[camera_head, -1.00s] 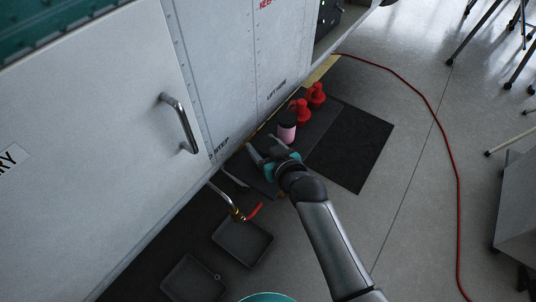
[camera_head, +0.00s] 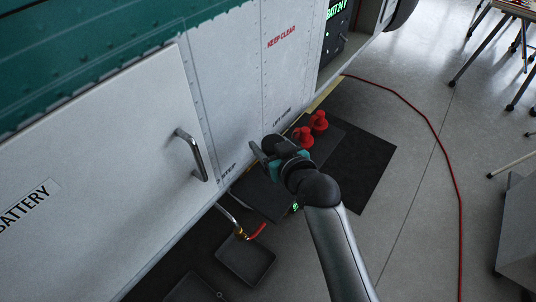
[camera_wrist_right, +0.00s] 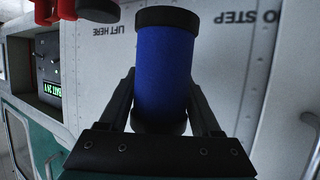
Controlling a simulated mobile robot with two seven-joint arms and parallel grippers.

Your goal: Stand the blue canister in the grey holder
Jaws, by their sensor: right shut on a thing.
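The blue canister (camera_wrist_right: 164,72), with black end caps, stands between the two fingers of my right gripper (camera_wrist_right: 165,108) in the right wrist view. The right gripper (camera_head: 268,157) is shut on it. In the head view only a dark end of the canister (camera_head: 275,142) shows above the fingers, in front of the white panel's lower edge. I cannot make out the grey holder for certain in either view. My left gripper is not in view.
Two red objects (camera_head: 303,137) (camera_head: 318,122) stand on a dark mat (camera_head: 358,165) beyond the gripper. A dark tray (camera_head: 245,262) and a red-handled tool (camera_head: 256,231) lie nearer. A door handle (camera_head: 191,154) sticks out at left. A red hose (camera_head: 440,130) crosses the open floor at right.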

